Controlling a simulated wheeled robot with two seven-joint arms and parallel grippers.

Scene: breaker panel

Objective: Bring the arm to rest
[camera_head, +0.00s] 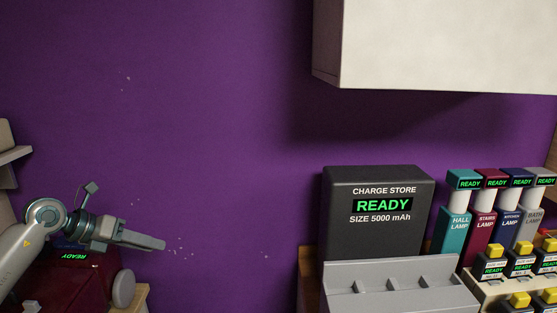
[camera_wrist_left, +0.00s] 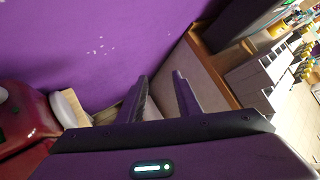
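My left arm comes in from the left in the head view, and its gripper (camera_head: 160,244) points right, in front of the purple wall. In the left wrist view the two dark fingers of that gripper (camera_wrist_left: 160,92) stand apart with nothing between them. The gripper is clear of the charge store (camera_head: 378,240), a dark box reading READY and SIZE 5000 mAh. My right gripper is not in view.
A dark red device (camera_head: 82,280) sits beneath my left arm. A grey slotted holder (camera_head: 400,285) stands before the charge store. Several lamp modules (camera_head: 483,225) and yellow-topped blocks (camera_head: 491,262) are at right. A pale cabinet (camera_head: 450,45) hangs above. The middle is open.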

